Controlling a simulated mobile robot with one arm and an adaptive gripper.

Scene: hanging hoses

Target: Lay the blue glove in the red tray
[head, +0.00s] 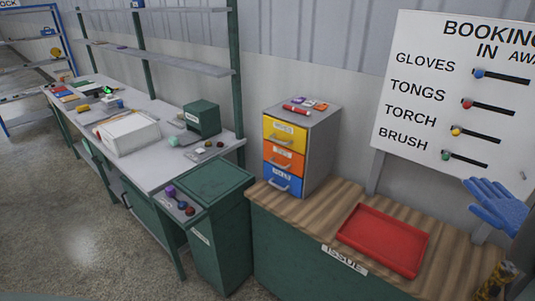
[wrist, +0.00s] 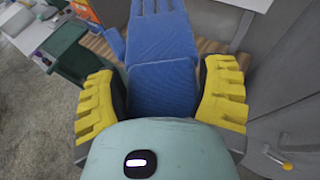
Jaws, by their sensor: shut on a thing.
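The blue glove (head: 494,203) hangs in the air at the right edge of the head view, higher than the red tray and to its right in the picture. In the wrist view the glove (wrist: 162,42) lies between the yellow fingers of my gripper (wrist: 163,88), its fingers pointing away from me. My gripper is shut on its cuff end. The red tray (head: 384,241) lies flat and empty on the wooden counter. I cannot make out the tray in the wrist view.
On the counter (head: 325,205), a drawer cabinet (head: 317,150) with yellow, orange and blue drawers stands left of the tray. A booking board (head: 430,110) rises behind. A dark, yellow-flecked object (head: 495,280) is at the lower right. A green bin (head: 215,185) stands left.

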